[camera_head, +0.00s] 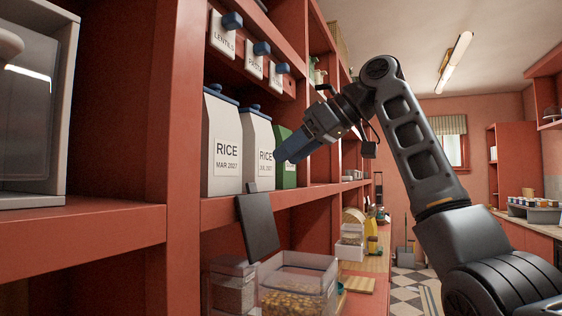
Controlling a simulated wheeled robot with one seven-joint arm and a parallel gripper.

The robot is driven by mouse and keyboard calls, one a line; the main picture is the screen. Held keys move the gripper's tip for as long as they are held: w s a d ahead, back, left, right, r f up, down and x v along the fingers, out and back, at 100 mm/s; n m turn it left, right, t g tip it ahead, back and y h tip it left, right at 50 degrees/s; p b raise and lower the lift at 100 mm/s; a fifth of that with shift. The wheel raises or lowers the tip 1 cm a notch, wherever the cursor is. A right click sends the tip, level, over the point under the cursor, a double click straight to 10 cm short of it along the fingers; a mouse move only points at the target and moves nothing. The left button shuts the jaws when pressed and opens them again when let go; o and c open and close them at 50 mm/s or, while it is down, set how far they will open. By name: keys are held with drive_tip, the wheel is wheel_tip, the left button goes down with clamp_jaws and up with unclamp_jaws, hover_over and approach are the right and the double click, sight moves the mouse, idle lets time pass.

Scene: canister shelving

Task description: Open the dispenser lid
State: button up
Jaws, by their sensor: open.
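A clear dispenser bin (322,272) with yellow-brown grains in it stands low in the centre, below the red shelf. A dark flat lid (259,224) with a small tab on top stands steeply tilted at the bin's back left, and the bin's top looks uncovered. Whether the lid's lower edge joins the bin is hard to tell. My gripper (281,155) is open, with blue fingers pointing left and down. It is well above the bin and apart from the lid, in front of a green canister (286,172) that it partly hides. I see nothing held.
White canisters marked RICE (222,172) stand on the shelf (300,192) left of my gripper. Labelled blue-handled dispensers (254,62) hang above. Another clear bin (233,288) stands left of the grain bin. A red shelf post (184,150) rises at left. The aisle (405,275) at right has open floor.

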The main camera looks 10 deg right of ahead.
wheel_tip(320, 180, down, 3)
drive_tip(key=t+y, duration=0.1)
drive_tip(key=y, duration=0.1)
drive_tip(key=p, duration=0.2)
hover_over(258, 207)
drive_tip(key=shift+f, duration=1.35)
drive_tip(key=shift+c, duration=0.3)
clamp_jaws()
